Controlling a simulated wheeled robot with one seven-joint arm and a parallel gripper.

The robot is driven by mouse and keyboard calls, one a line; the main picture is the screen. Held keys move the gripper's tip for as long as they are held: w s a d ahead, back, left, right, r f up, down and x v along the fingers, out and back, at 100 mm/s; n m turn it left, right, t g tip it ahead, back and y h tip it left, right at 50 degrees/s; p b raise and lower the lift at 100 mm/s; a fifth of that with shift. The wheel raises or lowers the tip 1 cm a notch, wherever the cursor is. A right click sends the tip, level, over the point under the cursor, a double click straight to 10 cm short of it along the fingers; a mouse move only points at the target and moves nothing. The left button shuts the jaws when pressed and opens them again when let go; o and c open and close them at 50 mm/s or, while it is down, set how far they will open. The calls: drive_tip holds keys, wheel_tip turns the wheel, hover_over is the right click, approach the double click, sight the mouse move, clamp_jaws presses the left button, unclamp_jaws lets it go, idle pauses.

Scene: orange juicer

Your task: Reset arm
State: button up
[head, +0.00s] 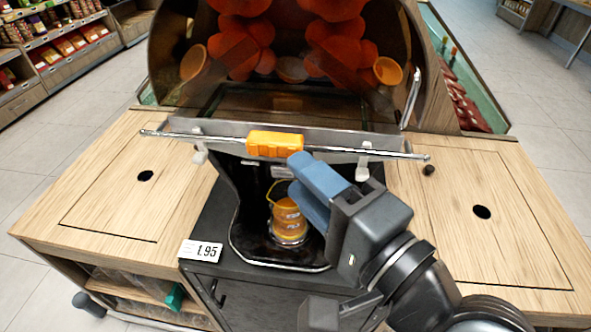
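My gripper (294,174), with two blue fingers on a dark grey body, is in front of the orange juicer (390,135), right of its middle. The fingertips look apart, and nothing shows held between them. They point up and left, close to the orange block (275,144) on the juicer's metal bar (215,138); I cannot tell if they touch it. Below, an orange container (287,211) stands upright in the dark bay under the juicer. My gripper and arm hide the bay's right side.
Wooden counter tops with round holes lie left (125,205) and right (465,180) of the juicer. A price tag (201,251) reading 1.95 is at the counter's front. Stocked shelves (55,45) stand at the back left. Tiled floor is open on the left.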

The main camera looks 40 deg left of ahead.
idle(0.5)
drive_tip(key=s+d+f+m+t+h, duration=0.2)
drive_tip(key=d+f+t+h, duration=0.3)
drive_tip(key=d+f, duration=0.5)
drive_tip(key=s+d+f+m+t+h, duration=0.1)
drive_tip(key=d+f+t+h, duration=0.4)
drive_tip(key=d, duration=0.8)
drive_tip(key=s+d+r+n+h, duration=0.1)
drive_tip(key=s+d+n+h, duration=0.1)
drive_tip(key=s+d, duration=0.5)
drive_tip(key=s+d+r+n+h, duration=0.1)
drive_tip(key=s+d+n+h, duration=0.2)
drive_tip(key=s+d+h, duration=0.2)
drive_tip(key=s+d, duration=0.3)
drive_tip(key=s, duration=0.4)
drive_tip(key=shift+s+n+t+h, duration=0.3)
drive_tip(key=shift+s+t, duration=0.05)
drive_tip(key=shift+t, duration=0.05)
drive_tip(key=shift+r, duration=0.1)
